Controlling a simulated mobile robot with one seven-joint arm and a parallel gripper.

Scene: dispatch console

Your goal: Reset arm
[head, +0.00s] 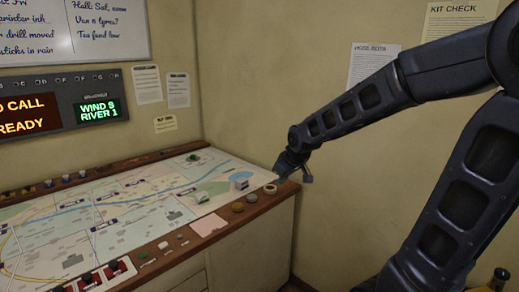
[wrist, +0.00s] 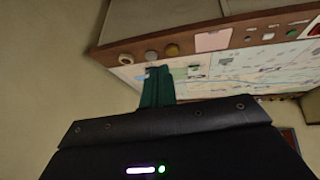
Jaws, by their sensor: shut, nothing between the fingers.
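My arm reaches in from the right in the head view, bent down at its wrist. My gripper (head: 284,172) hangs at the right end of the map console (head: 225,224), close to its wooden edge. In the wrist view the dark green fingers of my gripper (wrist: 157,84) are together, with nothing held between them. The console's map surface appears beyond them. Whether the fingertips touch the console cannot be told.
Round knobs (head: 238,207) and a pink note (head: 208,225) lie along the console's front rim. Small vehicle pieces and blocks (head: 239,180) stand on the map. Walls rise behind and to the right; open space lies right of the console.

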